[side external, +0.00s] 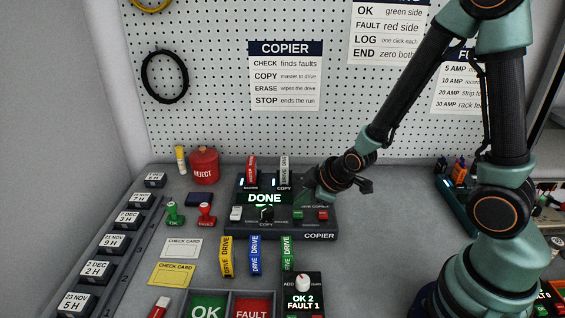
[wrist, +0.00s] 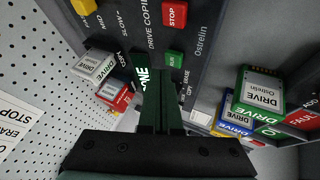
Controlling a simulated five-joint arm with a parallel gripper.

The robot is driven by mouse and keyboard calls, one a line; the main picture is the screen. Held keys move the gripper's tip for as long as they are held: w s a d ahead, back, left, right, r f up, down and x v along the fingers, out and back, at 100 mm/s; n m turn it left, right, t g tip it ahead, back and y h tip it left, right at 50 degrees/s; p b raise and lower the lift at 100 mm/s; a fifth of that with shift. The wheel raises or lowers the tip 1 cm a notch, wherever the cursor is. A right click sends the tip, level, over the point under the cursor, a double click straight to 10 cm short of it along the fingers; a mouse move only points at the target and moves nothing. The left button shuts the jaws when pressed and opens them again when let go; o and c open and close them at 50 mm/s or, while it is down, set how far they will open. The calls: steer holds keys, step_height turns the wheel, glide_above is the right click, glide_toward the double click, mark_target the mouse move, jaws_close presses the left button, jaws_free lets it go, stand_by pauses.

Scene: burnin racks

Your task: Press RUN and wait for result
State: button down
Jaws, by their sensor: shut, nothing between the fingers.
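In the wrist view the RUN button (wrist: 174,60) lies just beyond my fingertips and the STOP button (wrist: 175,13) farther up. A red master drive (side external: 251,168) and a grey drive (side external: 284,168) stand in the copier's back slots. My gripper (wrist: 155,90) is shut and empty above the copier, partly covering the screen in the wrist view.
Yellow (side external: 226,257), blue (side external: 256,254) and green (side external: 287,251) drives stand in front of the copier. A counter (side external: 303,303) reads OK 2, FAULT 1. OK (side external: 206,309) and FAULT (side external: 252,310) bins are at the front. Stamps and a red reject can (side external: 204,166) stand left.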

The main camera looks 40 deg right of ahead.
mark_target(302, 213)
steer(key=shift+f, duration=0.15)
steer(key=shift+d+f, duration=0.1)
steer(key=shift+f, duration=0.2)
steer(key=shift+f, duration=0.45)
stand_by(0.8)
steer(key=shift+r, duration=0.15)
stand_by(0.3)
steer(key=shift+r, duration=0.75)
steer(key=shift+r, duration=2.5)
